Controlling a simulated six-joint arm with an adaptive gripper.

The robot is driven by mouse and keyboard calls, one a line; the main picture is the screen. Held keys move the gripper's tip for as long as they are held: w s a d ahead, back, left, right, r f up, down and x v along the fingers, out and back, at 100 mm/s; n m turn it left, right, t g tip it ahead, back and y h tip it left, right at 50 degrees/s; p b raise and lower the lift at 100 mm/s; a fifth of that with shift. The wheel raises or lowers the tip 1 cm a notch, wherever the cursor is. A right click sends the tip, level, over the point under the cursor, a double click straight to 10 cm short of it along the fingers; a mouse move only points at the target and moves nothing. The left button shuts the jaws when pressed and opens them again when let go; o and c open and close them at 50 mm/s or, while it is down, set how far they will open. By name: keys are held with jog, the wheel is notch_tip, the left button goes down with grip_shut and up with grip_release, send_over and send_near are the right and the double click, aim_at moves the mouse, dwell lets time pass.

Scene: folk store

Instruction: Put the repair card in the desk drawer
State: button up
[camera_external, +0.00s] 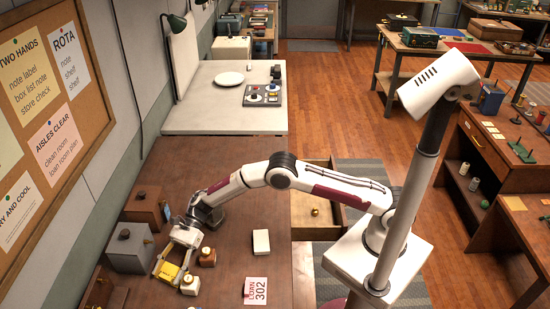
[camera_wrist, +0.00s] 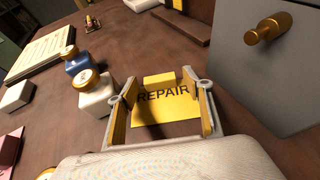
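The yellow repair card (camera_wrist: 163,112) lies on the brown desk (camera_external: 230,225), with REPAIR printed on it and a small raised yellow block at its far edge. It also shows in the external view (camera_external: 168,272), partly hidden by my gripper. My gripper (camera_wrist: 165,112) is open, with one finger on each side of the card; in the external view it is low over the desk's left part (camera_external: 176,256). I cannot tell whether the fingers touch the card's sides. The desk drawer (camera_external: 318,228) is pulled open at the desk's right side, with a brass knob-like piece in view there.
Two brass-capped bottles, one white (camera_wrist: 97,95) and one blue (camera_wrist: 77,62), stand close left of my gripper. A grey box (camera_wrist: 262,65) with a brass knob stands close on the right. A white block (camera_external: 261,242) and a LOAN 302 card (camera_external: 256,291) lie on the desk.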

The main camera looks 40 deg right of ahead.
jog(key=shift+r, duration=0.2)
jog(key=shift+v, duration=3.75)
